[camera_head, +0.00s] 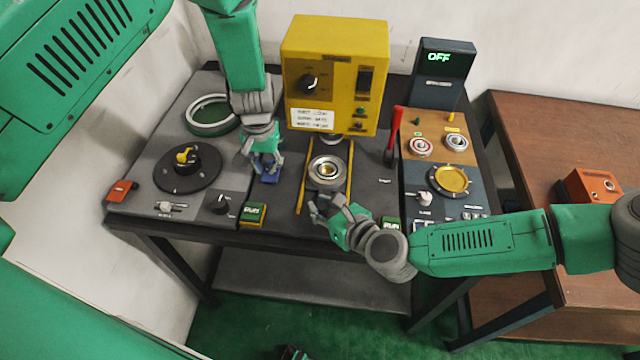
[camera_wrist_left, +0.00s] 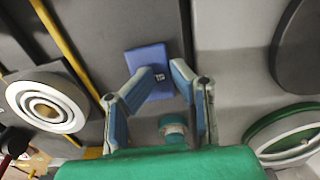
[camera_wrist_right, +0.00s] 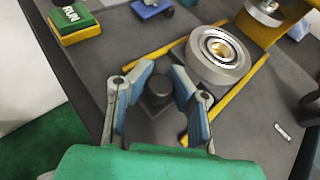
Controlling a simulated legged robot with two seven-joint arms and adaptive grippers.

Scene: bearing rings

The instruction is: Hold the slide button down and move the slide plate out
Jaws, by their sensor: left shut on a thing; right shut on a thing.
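The blue slide button (camera_head: 269,178) sits on the grey bench top, left of the yellow rails. My left gripper (camera_head: 264,163) is down on it from above, and in the left wrist view the button (camera_wrist_left: 150,62) lies between its fingers. My right gripper (camera_head: 322,207) is at the front end of the rails. In the right wrist view its fingers close around a dark round knob (camera_wrist_right: 158,90) in front of the holder (camera_wrist_right: 218,58).
A yellow press housing (camera_head: 335,75) stands behind the slide. A red lever (camera_head: 394,132) stands to its right. Green RUN buttons (camera_head: 253,214) are along the front edge. A black turntable (camera_head: 187,168) and a green ring (camera_head: 211,114) are at left. A panel display reads OFF (camera_head: 438,58).

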